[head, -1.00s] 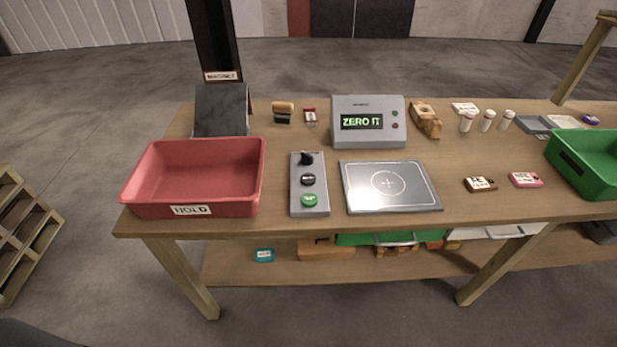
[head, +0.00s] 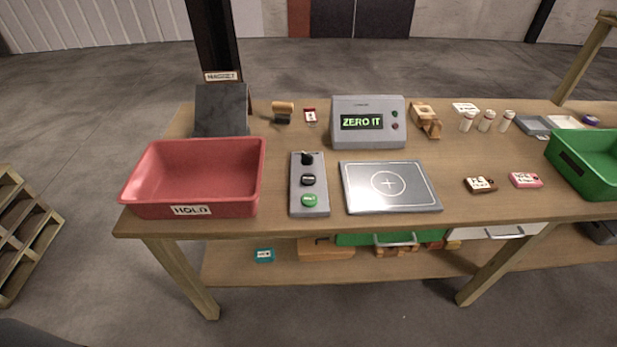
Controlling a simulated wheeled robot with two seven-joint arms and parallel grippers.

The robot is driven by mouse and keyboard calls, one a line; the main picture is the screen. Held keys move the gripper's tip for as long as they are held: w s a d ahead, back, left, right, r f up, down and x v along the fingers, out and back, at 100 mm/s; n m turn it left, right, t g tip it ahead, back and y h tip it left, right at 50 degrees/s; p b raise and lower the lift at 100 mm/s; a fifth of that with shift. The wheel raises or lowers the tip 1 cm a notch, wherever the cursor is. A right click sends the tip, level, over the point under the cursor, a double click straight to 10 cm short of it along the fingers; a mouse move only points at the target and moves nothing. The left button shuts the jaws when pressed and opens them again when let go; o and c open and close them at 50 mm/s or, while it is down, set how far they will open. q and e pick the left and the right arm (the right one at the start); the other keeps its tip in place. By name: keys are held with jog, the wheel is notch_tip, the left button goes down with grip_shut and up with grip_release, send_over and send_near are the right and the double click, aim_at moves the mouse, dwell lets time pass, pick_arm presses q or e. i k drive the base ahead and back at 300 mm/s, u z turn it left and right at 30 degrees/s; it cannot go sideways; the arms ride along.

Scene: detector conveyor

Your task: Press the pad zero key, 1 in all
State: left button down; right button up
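A grey control strip (head: 296,208) lies on the workbench, with a black knob (head: 307,158) at its far end, a black key (head: 308,180) in the middle and a green key (head: 309,200) at the near end. The key labels are too small to read. A grey display box (head: 367,107) behind reads "ZERO IT" in green on its screen (head: 361,122). A flat silver pad (head: 390,187) with a circle and cross lies right of the strip and is bare. Neither of my grippers shows in the head view.
A red bin (head: 191,210) marked "HOLD" stands left of the strip. A green bin (head: 590,165) stands at the far right. Two small labelled packs (head: 480,184) (head: 526,180) lie between pad and green bin. White-capped vials (head: 487,121) and a wooden block (head: 425,120) stand behind.

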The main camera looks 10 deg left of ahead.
aim_at(307, 179)
jog(key=z, duration=0.7)
jog(key=k, duration=0.95)
jog(key=z, duration=1.1)
jog(key=k, duration=0.45)
jog(key=z, duration=0.35)
jog(key=i, duration=1.55)
jog(key=u, duration=0.35)
jog(key=i, duration=1.5)
jog(key=u, duration=1.85)
jog(key=i, duration=1)
jog(key=u, duration=1)
